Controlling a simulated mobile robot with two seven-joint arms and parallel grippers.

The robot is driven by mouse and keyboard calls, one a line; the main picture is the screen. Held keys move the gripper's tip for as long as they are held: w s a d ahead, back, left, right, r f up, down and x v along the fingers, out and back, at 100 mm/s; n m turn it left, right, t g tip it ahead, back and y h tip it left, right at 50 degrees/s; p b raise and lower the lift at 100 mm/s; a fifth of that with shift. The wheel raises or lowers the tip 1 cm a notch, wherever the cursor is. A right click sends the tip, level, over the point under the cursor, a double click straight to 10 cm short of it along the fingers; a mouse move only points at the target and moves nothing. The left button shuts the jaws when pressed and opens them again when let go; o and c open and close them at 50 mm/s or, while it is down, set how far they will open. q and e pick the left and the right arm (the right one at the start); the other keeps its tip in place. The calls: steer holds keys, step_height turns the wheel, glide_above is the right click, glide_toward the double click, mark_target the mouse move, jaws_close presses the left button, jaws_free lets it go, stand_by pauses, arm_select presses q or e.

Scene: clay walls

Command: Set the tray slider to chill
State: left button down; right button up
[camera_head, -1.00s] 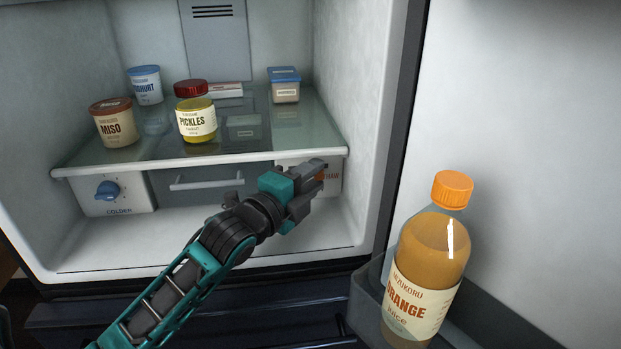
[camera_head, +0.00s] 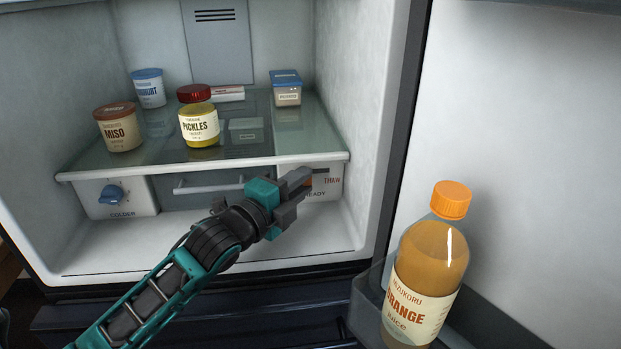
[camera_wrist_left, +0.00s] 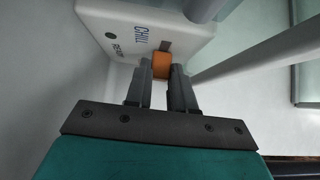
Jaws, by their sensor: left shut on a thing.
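The tray slider is on a white control box (camera_head: 325,184) under the right end of the shelf. THAW shows at its right and part of READY below in the head view. In the left wrist view, CHILL is printed on the box (camera_wrist_left: 115,22) close to the orange slider knob (camera_wrist_left: 161,66), and a bit of dark slot shows beyond the knob. My left gripper (camera_head: 300,182) is in front of the box's left part, its fingers (camera_wrist_left: 161,84) shut on the knob. In the head view the gripper hides the knob and CHILL. My right gripper is not in view.
A tray with a bar handle (camera_head: 208,188) is left of the gripper, then a blue dial (camera_head: 110,195). Above, the glass shelf holds miso (camera_head: 119,130), pickles (camera_head: 199,122), yoghurt (camera_head: 149,90) and a blue-lidded box (camera_head: 286,90). Orange juice (camera_head: 425,265) stands in the door at right.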

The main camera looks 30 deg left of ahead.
arm_select(q)
steer(key=shift+s+a, duration=0.25)
steer(key=shift+a, duration=0.1)
steer(key=shift+f, duration=0.1)
steer(key=c, duration=1.4)
jaws_free()
steer(key=shift+o, duration=0.8)
steer(key=shift+s+a, duration=0.1)
steer(key=shift+a, duration=0.05)
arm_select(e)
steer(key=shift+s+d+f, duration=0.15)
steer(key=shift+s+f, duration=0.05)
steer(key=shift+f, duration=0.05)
arm_select(q)
steer(key=shift+s, duration=0.1)
